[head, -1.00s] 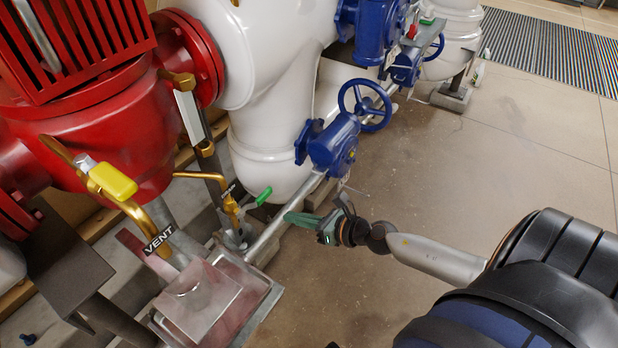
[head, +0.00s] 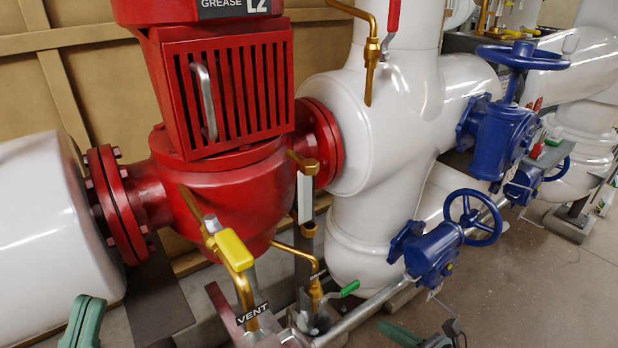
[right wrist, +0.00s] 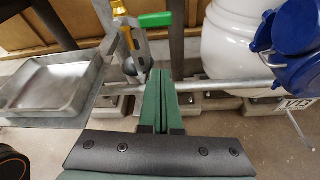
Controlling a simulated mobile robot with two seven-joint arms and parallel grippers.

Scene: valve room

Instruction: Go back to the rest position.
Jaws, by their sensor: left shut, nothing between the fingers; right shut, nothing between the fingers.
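My left gripper (head: 84,322) shows its green fingers at the lower left edge of the head view, shut and empty, in front of the white pipe. My right gripper (head: 402,334) is at the bottom of the head view, below the lower blue valve, partly cut off by the frame edge. In the right wrist view its green fingers (right wrist: 162,82) are shut with nothing between them, pointing toward the pipe and the green-handled valve.
A red pump (head: 225,130) with a yellow-handled vent valve (head: 235,250) stands in the middle. Blue handwheel valves (head: 432,252) sit on white pipes to the right. A metal tray (right wrist: 50,85) lies left of my right gripper. Bare floor (head: 540,280) is at the right.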

